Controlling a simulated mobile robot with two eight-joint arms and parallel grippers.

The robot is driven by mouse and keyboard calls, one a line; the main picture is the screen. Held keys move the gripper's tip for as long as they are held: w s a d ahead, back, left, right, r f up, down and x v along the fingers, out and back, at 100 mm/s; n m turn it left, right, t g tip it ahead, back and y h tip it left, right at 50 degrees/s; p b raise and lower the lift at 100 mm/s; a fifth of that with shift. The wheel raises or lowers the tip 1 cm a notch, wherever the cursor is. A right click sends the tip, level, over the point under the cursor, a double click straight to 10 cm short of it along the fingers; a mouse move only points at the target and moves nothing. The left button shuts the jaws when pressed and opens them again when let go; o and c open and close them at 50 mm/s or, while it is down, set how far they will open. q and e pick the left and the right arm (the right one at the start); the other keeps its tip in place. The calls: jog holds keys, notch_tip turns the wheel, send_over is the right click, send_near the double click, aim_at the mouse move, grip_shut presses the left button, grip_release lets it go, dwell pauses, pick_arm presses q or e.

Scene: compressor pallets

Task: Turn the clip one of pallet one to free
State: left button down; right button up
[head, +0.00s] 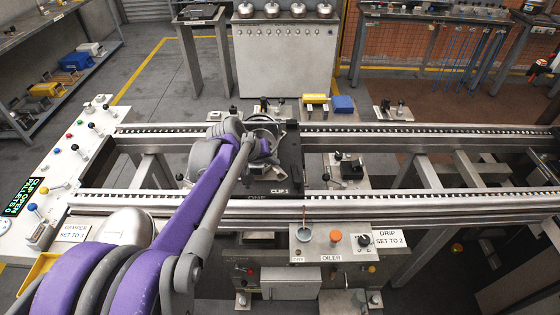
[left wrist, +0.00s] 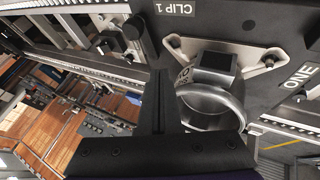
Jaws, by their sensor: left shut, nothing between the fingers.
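Pallet one is a dark plate (head: 290,158) on the rails in the head view. Its label "CLIP 1" (head: 281,191) is on the near side, and the label also shows in the left wrist view (left wrist: 175,10). In that wrist view a black block (left wrist: 214,66) sits over a pale metal bracket above a round metal housing (left wrist: 212,103). Which part is clip one is not clear. My left gripper (head: 264,146) is over the pallet, shut and empty; its dark fingers (left wrist: 156,75) reach up beside the housing. Whether they touch anything is unclear. My right gripper is out of view.
Rails (head: 430,205) run left and right of the pallet. A control panel (head: 70,150) with coloured knobs stands at left. An oiler box (head: 335,243) is in front. A grey cabinet (head: 285,60) stands behind.

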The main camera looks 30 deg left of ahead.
aim_at(292, 170)
pick_arm(q)
jog(key=x, duration=0.8)
jog(key=shift+s+d+f, duration=0.1)
jog(key=shift+d+f, duration=0.1)
jog(key=shift+f, duration=0.25)
jog(key=shift+w+d+b, duration=0.35)
jog(key=shift+w+d, duration=0.05)
jog(key=shift+w, duration=0.25)
